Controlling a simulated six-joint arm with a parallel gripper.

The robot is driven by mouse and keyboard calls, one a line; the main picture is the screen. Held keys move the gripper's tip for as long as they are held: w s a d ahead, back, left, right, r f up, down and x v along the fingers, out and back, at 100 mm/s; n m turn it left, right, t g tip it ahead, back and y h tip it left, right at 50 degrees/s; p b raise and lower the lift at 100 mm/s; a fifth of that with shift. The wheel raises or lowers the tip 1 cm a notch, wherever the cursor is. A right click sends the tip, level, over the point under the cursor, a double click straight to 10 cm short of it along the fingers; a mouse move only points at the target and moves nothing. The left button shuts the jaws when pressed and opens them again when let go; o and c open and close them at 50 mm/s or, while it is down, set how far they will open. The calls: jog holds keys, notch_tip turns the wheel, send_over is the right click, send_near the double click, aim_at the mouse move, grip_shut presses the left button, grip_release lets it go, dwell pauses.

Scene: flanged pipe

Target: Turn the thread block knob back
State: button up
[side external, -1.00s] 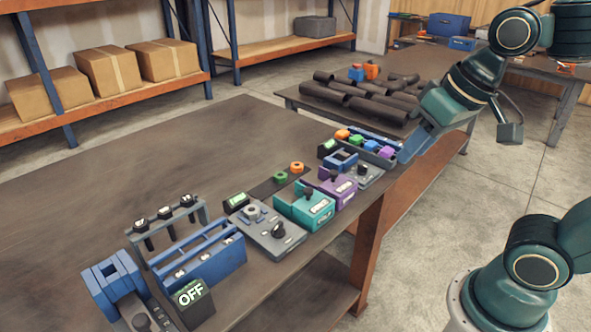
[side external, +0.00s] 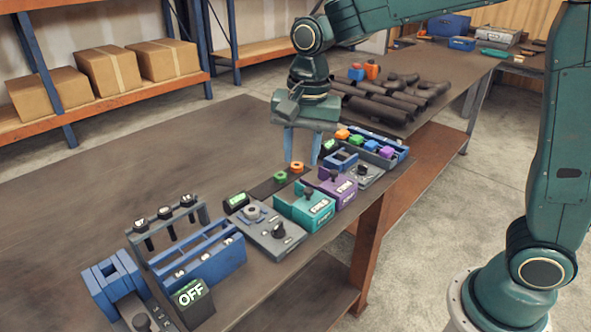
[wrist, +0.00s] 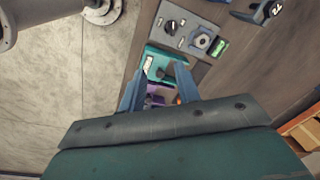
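No label reading "thread" is legible, so I cannot tell for sure which knob is meant. A grey block (side external: 265,233) has a black knob (side external: 278,230) and a round fitting, with a small green display at its back. The block also shows in the wrist view (wrist: 186,30), with its knob (wrist: 171,25) at the top. A teal block (side external: 304,206) and a purple block (side external: 331,187) carry dark knobs on top. My gripper (side external: 302,160) points down, open and empty, above the table behind the purple block. In the wrist view, its fingers (wrist: 164,66) frame part of the teal block.
An orange ring (side external: 297,167) and a green ring (side external: 281,177) are near the fingers. A blue tray of coloured pieces (side external: 372,146) stands to the right. In front are a blue rack (side external: 205,262) and an OFF display (side external: 191,295). The table's left half is clear.

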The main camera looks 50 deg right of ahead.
aim_at(278, 225)
jog(key=w+a+f+m+g, duration=0.1)
jog(key=w+a+f+m, duration=0.1)
jog(key=w+a+f, duration=0.1)
jog(key=shift+w+f+m, duration=0.3)
jog(key=shift+w+f, duration=0.2)
jog(key=shift+f, duration=0.25)
jog(key=shift+f, duration=0.15)
notch_tip(278, 225, down, 14)
jog(key=shift+r, duration=0.25)
grip_shut()
